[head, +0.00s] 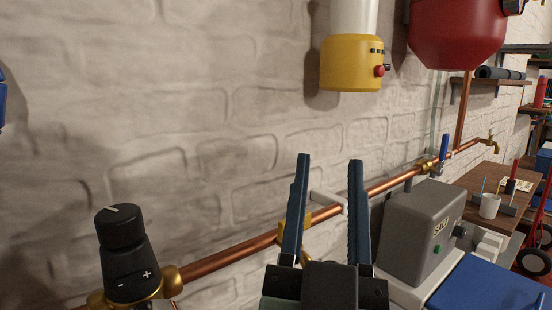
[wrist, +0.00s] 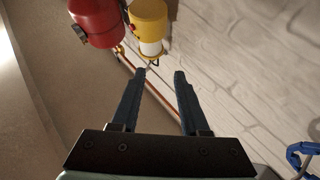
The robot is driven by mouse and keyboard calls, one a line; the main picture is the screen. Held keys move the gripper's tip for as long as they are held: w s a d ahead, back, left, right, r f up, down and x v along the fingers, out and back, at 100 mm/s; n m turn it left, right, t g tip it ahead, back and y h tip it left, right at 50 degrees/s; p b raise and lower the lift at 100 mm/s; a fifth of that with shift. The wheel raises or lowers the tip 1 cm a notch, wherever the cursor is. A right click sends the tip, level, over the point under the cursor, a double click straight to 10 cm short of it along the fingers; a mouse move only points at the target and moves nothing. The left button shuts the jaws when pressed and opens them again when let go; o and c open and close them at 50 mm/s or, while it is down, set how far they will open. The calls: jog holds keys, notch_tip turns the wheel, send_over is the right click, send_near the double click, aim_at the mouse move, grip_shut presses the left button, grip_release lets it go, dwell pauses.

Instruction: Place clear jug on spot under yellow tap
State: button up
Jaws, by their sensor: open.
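My gripper (head: 329,160) is open and empty, with its two dark blue fingers pointing up in front of the brick wall. It also shows in the wrist view (wrist: 160,73), with nothing between the fingers. A yellow fitting with a pale lever (head: 330,202), perhaps the yellow tap, sits on the copper pipe behind my gripper. My left finger covers part of it, and the spot under it is hidden. I cannot make out a clear jug in either view.
A copper pipe (head: 228,255) runs along the wall, with a black dial valve (head: 124,255) at left. A yellow-and-white canister (head: 351,65) and red tank (head: 457,35) hang above. A grey box (head: 420,232) and blue lid (head: 488,285) stand at right.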

jog(key=s+a+r+n+t+y, duration=0.1)
jog(key=s+a+r+y, duration=0.1)
jog(key=r, duration=0.4)
jog(key=s+a+r+n+t+y, duration=0.2)
jog(key=r, duration=0.4)
jog(key=shift+s+a+y, duration=0.25)
jog(key=shift+a+y, duration=0.1)
jog(key=shift+y, duration=0.05)
notch_tip(320, 180, up, 27)
jog(key=p, duration=2.6)
jog(key=shift+f+p, duration=0.2)
jog(key=shift+p, duration=0.2)
